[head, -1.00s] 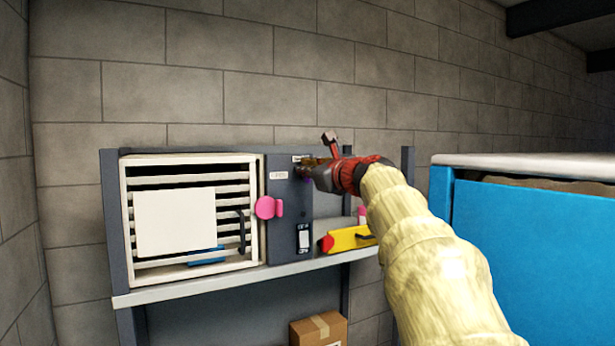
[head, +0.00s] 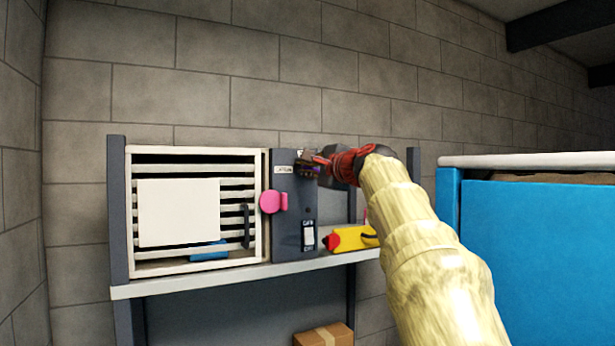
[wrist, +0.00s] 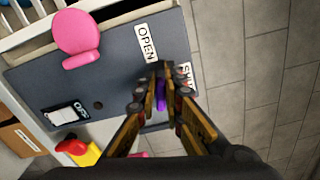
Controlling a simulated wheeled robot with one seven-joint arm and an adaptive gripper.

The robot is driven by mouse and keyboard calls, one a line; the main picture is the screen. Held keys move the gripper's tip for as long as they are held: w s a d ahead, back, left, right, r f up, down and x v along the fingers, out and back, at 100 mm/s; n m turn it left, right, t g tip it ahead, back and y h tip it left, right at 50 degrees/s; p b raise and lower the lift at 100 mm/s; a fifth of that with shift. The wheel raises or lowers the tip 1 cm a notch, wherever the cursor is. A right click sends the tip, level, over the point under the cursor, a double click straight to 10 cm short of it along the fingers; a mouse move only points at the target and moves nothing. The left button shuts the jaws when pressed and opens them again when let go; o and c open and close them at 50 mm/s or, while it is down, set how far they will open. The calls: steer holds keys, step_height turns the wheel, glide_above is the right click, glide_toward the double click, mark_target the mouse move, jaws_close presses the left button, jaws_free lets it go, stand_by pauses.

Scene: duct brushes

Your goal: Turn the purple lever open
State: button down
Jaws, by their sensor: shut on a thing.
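The purple lever (wrist: 160,92) shows between my gripper's fingers in the wrist view, on a dark grey panel (wrist: 110,85). A small bit of the lever shows in the head view (head: 314,170), mostly hidden by my gripper. My gripper (head: 312,165) is at the panel's upper part, shut on the lever. The fingers also show in the wrist view (wrist: 162,95). An OPEN label (wrist: 146,42) lies beside the fingers, and a second label (wrist: 185,75) is partly covered by a finger.
A pink knob (head: 273,201) sits lower on the panel, left of my gripper. A white louvred box (head: 262,240) stands left of the panel on a shelf (head: 240,275). A yellow and red tool (head: 352,238) lies right of it. A blue bin (head: 540,235) stands at right.

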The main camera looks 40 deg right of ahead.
steer(key=shift+f+n+b, duration=0.3)
steer(key=shift+n+b, duration=0.55)
steer(key=shift+n, duration=0.35)
steer(key=c, duration=1.9)
jaws_free()
steer(key=v, duration=1.2)
